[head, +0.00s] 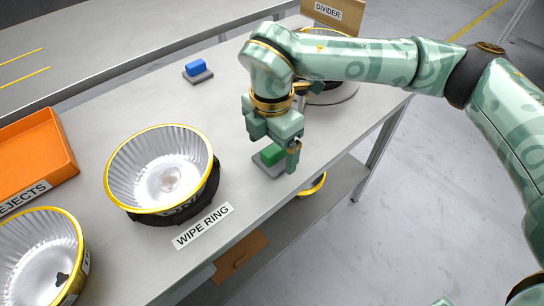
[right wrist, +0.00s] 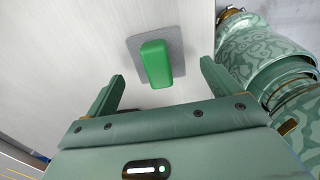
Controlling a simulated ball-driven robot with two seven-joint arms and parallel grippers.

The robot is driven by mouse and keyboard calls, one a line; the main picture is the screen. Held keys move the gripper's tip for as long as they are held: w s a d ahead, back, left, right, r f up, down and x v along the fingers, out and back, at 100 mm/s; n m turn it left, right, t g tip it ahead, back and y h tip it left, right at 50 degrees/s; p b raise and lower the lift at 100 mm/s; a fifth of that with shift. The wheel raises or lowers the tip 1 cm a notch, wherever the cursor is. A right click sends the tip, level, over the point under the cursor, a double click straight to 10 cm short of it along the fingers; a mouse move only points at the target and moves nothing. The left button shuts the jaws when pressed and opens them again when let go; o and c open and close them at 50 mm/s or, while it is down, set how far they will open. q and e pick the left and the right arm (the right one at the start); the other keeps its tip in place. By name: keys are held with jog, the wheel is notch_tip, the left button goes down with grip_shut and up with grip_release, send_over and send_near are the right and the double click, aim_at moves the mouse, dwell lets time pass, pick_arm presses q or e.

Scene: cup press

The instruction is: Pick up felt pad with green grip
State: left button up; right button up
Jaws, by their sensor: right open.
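The felt pad (head: 262,167) is a flat grey square with a green grip (head: 271,154) on top. It lies on the grey table near its front edge. In the right wrist view the pad (right wrist: 176,48) and its green grip (right wrist: 157,64) show just beyond my fingertips. My right gripper (head: 275,146) is open and empty above the pad, and it hides part of it in the head view. In the right wrist view my right gripper (right wrist: 162,70) has one finger on either side of the green grip, apart from it. My left gripper is not in view.
A similar pad with a blue grip (head: 195,68) lies at the back. A ribbed, gold-rimmed cup (head: 128,160) stands in a black ring left of my right gripper. Another cup (head: 70,225) and an orange rejects tray (head: 50,150) are at the left. A divider box (head: 345,14) is at the back.

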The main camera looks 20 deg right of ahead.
notch_tip(320, 180, down, 3)
jog(key=shift+w+r+b, duration=0.15)
jog(key=shift+r+b, duration=0.05)
jog(key=shift+b, duration=0.1)
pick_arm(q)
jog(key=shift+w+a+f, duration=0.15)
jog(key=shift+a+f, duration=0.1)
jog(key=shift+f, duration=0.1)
pick_arm(e)
jog(key=shift+r, duration=0.15)
jog(key=c, duration=1.1)
jog(key=shift+c, duration=0.2)
